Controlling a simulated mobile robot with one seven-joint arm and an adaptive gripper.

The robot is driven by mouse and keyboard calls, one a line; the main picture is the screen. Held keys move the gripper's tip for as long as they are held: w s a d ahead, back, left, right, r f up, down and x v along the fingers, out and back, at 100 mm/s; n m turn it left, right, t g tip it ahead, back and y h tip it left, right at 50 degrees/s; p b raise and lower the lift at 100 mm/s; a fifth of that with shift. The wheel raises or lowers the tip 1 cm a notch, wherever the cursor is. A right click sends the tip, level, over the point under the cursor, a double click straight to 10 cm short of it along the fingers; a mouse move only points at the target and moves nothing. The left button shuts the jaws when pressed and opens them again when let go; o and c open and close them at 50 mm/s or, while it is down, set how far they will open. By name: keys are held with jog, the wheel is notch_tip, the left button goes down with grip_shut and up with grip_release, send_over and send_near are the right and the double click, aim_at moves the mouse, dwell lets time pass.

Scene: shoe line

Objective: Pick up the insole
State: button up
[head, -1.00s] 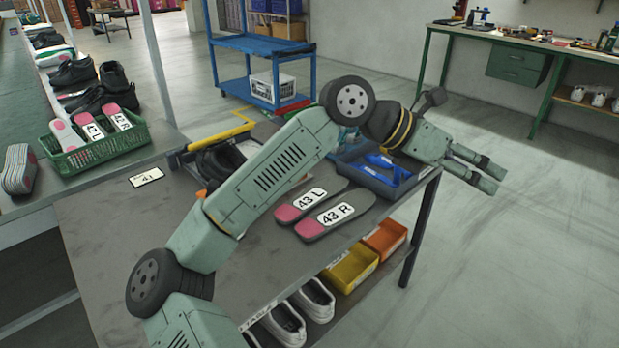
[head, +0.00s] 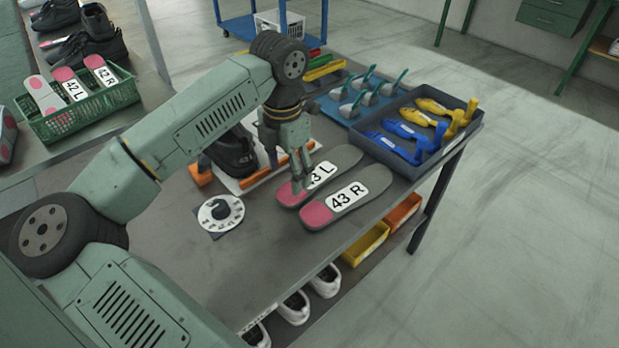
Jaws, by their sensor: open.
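Two grey insoles with pink heels lie side by side on the grey table (head: 262,262). The 43 R insole (head: 374,182) is nearer and fully in view. The 43 L insole (head: 345,157) lies just behind it, and my gripper hides part of its label. My gripper (head: 302,185) is open and points down over the heel end of the 43 L insole. Its fingertips appear close to that insole; I cannot tell whether they touch it. Nothing shows between the fingers.
A dark shoe (head: 232,152) stands in a holder behind my gripper, with a round dial (head: 221,213) in front. A tray (head: 467,121) of blue and yellow tools is at the right. A green basket (head: 84,120) holds more insoles. Bare tabletop lies at the front.

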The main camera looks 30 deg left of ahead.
aim_at(289, 195)
jog(key=shift+s+d+f+p, duration=0.1)
jog(key=shift+f+p, duration=0.45)
jog(key=shift+f, duration=1)
jog(key=shift+s+f+p, duration=0.1)
jog(key=shift+f+p, duration=0.4)
jog(key=shift+f, duration=1.05)
jog(key=shift+w, duration=0.1)
jog(key=shift+c, duration=0.3)
jog(key=shift+r, duration=0.1)
jog(key=c, duration=0.8)
jog(key=shift+o, duration=0.2)
